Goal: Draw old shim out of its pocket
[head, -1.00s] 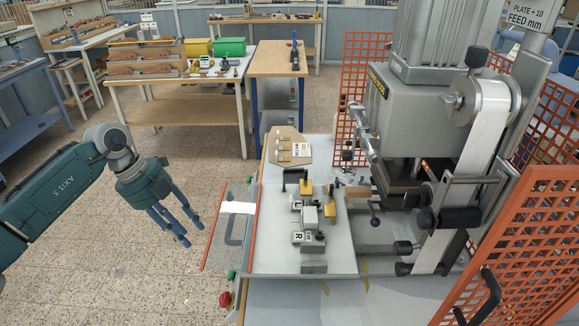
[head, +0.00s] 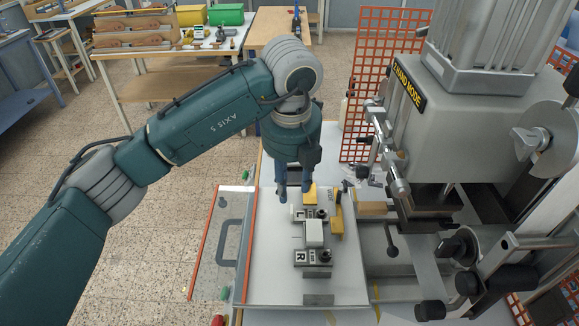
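My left gripper (head: 294,192) points down over the far end of a small fixture on the pale work plate (head: 275,285). Its fingers are apart, with nothing visible between them. The fixture has a near block marked R (head: 301,257), a light grey middle block (head: 314,233) and a far block (head: 318,212) partly behind the fingers. A yellow block (head: 310,197) stands just right of the fingertips. I cannot pick out the old shim or its pocket; the gripper and arm hide part of that area. My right gripper is not in view.
The stamping press (head: 465,120) stands close on the right, with a yellow piece (head: 337,222) and a ball-ended lever (head: 391,240) near the fixture. A clear panel with an orange edge (head: 250,245) lies left. An orange mesh guard (head: 380,60) stands behind.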

